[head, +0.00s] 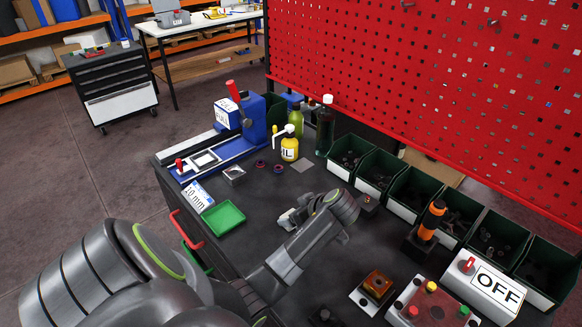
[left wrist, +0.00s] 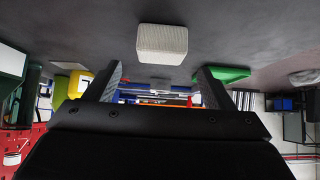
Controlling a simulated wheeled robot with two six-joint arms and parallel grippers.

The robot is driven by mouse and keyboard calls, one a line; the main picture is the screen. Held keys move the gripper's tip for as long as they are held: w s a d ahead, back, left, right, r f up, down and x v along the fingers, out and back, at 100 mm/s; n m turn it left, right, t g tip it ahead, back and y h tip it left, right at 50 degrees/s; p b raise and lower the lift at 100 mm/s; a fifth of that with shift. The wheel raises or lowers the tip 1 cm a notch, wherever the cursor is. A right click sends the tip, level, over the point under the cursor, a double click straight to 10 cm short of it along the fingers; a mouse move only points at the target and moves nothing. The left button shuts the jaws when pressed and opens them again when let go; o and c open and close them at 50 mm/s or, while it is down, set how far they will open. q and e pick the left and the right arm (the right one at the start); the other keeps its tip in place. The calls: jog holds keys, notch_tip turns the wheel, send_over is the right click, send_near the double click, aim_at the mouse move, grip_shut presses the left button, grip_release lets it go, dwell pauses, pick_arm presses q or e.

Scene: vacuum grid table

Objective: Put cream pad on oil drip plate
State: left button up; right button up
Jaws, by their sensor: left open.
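The cream pad (left wrist: 162,43) is a small pale block on the dark table. In the left wrist view it lies beyond and between the spread fingers of my left gripper (left wrist: 158,76), apart from them. In the head view, a pale shape that looks like the pad (head: 285,221) shows beside my left gripper (head: 300,212), partly hidden by it. My left gripper is open and empty, low over the table. A flat grey square, which looks like the oil drip plate (head: 302,166), lies bare next to the yellow oil bottle (head: 290,147). My right gripper is not in view.
Dark green bins (head: 375,168) line the right below the red pegboard (head: 430,70). A control box marked OFF (head: 490,285) is front right. Clear table separates pad and plate.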

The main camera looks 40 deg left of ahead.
pick_arm(q)
jog(key=p+x, duration=0.1)
jog(key=x, duration=0.3)
jog(key=shift+p, duration=0.35)
jog(key=shift+a+f, duration=0.45)
jog(key=shift+f, duration=0.05)
jog(key=shift+d, duration=0.1)
jog(key=shift+c, duration=0.5)
jog(key=c, duration=1)
jog(key=shift+r, duration=0.1)
